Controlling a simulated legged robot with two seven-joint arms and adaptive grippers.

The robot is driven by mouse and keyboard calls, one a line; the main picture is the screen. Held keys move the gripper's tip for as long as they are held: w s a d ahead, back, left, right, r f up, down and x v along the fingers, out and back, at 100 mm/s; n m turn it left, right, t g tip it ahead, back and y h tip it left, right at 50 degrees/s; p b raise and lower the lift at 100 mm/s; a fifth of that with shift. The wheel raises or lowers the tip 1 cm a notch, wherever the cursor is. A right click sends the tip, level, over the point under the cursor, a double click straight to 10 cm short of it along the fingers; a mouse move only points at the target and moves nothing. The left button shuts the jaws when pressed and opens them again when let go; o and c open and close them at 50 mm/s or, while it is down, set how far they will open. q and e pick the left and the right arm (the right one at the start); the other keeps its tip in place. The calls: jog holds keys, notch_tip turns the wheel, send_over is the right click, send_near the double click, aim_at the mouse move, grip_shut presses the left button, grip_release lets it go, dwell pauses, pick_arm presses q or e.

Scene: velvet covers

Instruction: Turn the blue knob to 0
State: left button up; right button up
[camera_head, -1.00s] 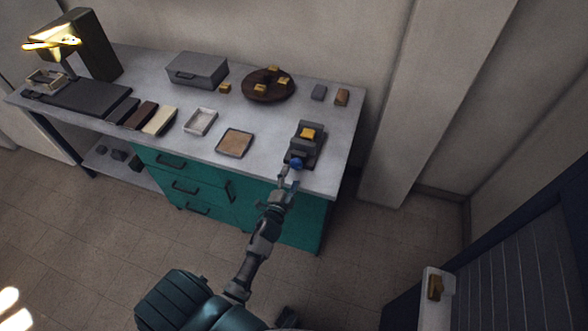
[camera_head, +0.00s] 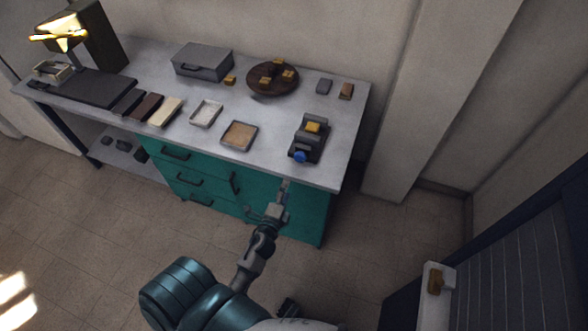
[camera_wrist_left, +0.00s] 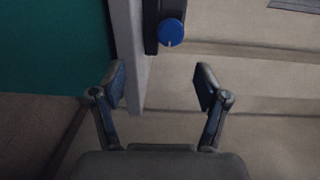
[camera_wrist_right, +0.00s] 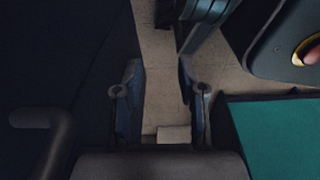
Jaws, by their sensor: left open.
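The blue knob (camera_head: 300,157) is on the front end of a dark device (camera_head: 309,137) at the right end of the grey workbench. In the left wrist view, the knob (camera_wrist_left: 171,32) shows as a round blue dial with a short pale mark near its lower edge. The numbers around it cannot be read. My left gripper (camera_head: 284,188) is open and empty, in front of the bench edge and apart from the knob. In its own view, the left gripper (camera_wrist_left: 160,80) has its fingers spread below the knob. My right gripper (camera_wrist_right: 160,78) is open and empty, away from the bench.
The workbench (camera_head: 280,172) has teal drawers (camera_head: 203,184) beneath it. A tan tray (camera_head: 239,135), a white tray (camera_head: 206,113), a round brown board (camera_head: 272,87) and a grey case (camera_head: 201,61) stand on top. The floor before the bench is clear.

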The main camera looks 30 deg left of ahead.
pick_arm(q)
jog(key=s+d+r+m+p, duration=0.1)
jog(key=s+m+p, duration=0.25)
jog(key=m, duration=1.35)
send_near(299, 160)
jog(key=w, duration=0.1)
jog(key=x, duration=0.7)
jog(key=shift+w+a, duration=0.15)
jog(key=shift+w, duration=0.2)
jog(key=shift+w+a, duration=0.1)
jog(key=shift+w, duration=0.3)
pick_arm(e)
jog(key=s+d+f, duration=0.2)
jog(key=s+f, duration=0.1)
jog(key=s, duration=0.7)
jog(key=shift+f+g, duration=0.3)
jog(key=shift+f, duration=0.1)
jog(key=shift+s, duration=0.1)
pick_arm(q)
jog(key=c, duration=1.2)
